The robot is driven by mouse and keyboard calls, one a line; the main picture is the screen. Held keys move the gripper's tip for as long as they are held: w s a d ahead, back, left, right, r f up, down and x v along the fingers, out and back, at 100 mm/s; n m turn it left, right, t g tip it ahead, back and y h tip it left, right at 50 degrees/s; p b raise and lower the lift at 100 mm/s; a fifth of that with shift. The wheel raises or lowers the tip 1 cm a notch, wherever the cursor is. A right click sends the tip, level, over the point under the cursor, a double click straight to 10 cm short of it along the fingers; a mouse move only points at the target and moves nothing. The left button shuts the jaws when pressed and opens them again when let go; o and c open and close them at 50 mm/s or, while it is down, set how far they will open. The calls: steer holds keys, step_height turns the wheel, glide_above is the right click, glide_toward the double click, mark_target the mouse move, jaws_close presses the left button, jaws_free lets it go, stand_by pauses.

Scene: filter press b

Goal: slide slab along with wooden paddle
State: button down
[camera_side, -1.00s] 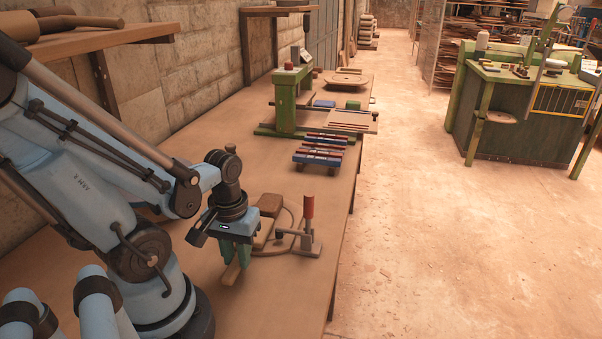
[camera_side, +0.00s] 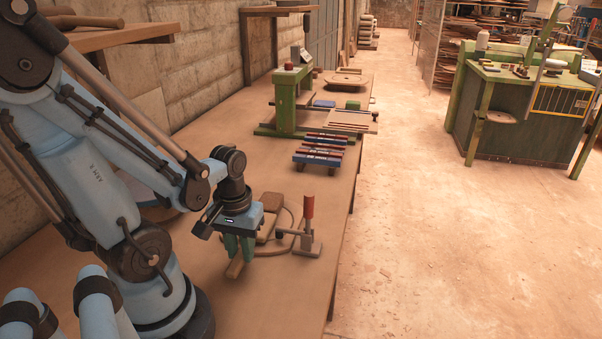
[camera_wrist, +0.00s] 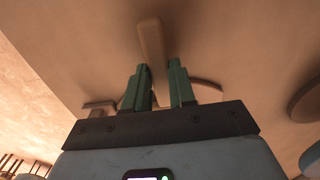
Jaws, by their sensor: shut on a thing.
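My gripper (camera_side: 238,257) is low over the bench, its green fingers shut around the wooden paddle (camera_side: 234,270). The paddle's pale handle end sticks out towards the camera below the fingers. In the wrist view the handle (camera_wrist: 150,42) runs out from between the fingertips (camera_wrist: 160,80). The paddle's far part is largely hidden by my gripper. A brown block that looks like the slab (camera_side: 273,201) lies just beyond my gripper, at the far end of the paddle. I cannot tell whether paddle and slab touch.
A curved wooden board (camera_side: 289,222) lies around the slab. A clamp with a red upright handle (camera_side: 307,208) stands at its right, close to my gripper. Striped bars (camera_side: 320,150) and a green press (camera_side: 286,105) stand farther along. The bench's right edge is near the clamp.

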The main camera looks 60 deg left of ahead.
steer(key=shift+w+a, duration=4.85)
steer(key=shift+a, duration=0.1)
steer(key=shift+s+d, duration=0.15)
steer(key=shift+d, duration=0.05)
steer(key=shift+s+d, duration=0.9)
steer(key=shift+s, duration=0.05)
step_height(320, 180, up, 10)
stand_by(0.4)
steer(key=shift+w, duration=0.1)
